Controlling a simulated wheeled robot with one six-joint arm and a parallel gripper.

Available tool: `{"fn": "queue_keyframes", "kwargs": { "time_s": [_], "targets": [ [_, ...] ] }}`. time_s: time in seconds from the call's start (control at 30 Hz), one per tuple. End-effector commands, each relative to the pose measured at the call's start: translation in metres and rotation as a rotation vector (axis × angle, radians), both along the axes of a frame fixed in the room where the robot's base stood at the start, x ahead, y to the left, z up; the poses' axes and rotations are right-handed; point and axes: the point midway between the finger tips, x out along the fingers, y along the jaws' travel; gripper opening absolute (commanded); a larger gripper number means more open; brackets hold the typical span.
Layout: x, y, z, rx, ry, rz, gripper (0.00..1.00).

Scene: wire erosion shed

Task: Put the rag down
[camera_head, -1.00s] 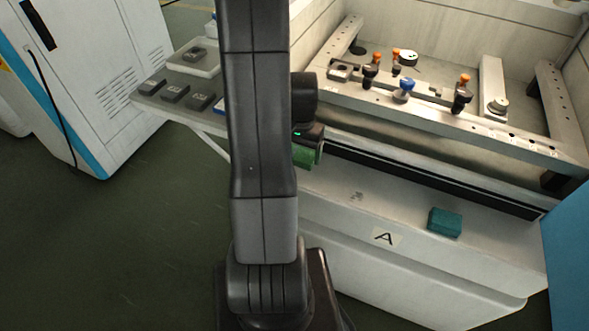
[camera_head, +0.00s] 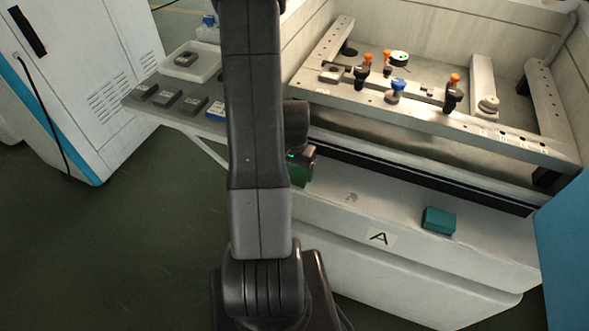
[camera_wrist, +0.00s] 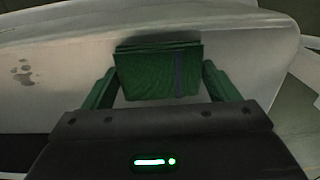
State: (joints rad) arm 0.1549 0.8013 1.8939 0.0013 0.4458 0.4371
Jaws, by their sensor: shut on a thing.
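The rag (camera_wrist: 158,72) is a green folded cloth with a dark stripe, seen in the wrist view between the two green fingers of my gripper (camera_wrist: 160,85). My gripper is shut on it. In the head view my gripper (camera_head: 301,168) is partly hidden behind my arm, with green showing at its end, in front of the machine's pale ledge (camera_head: 400,205). The ledge lies behind the rag in the wrist view. I cannot tell whether the rag touches it.
A grey smudge (camera_head: 351,197) marks the ledge. Clamps stand on the machine frame above. A side table (camera_head: 140,103) holds dark blocks and a tray (camera_head: 190,64).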

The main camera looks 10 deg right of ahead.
Motion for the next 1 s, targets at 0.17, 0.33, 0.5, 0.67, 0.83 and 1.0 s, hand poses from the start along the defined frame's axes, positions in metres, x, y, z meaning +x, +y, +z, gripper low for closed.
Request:
{"fn": "queue_keyframes", "kwargs": {
  "time_s": [0.17,0.33,0.5,0.67,0.83,1.0],
  "targets": [
    [0.000,0.000,-0.002,0.000,0.000,0.000,0.96],
    [0.000,0.000,-0.002,0.000,0.000,0.000,1.00],
    [0.000,0.000,0.001,0.000,0.000,0.000,1.00],
    [0.001,0.000,0.015,-0.001,-0.004,0.000,1.00],
    [0.001,0.000,0.043,-0.001,-0.005,0.000,1.00],
    [0.001,0.000,0.073,-0.001,-0.004,0.000,1.00]
  ]
}}
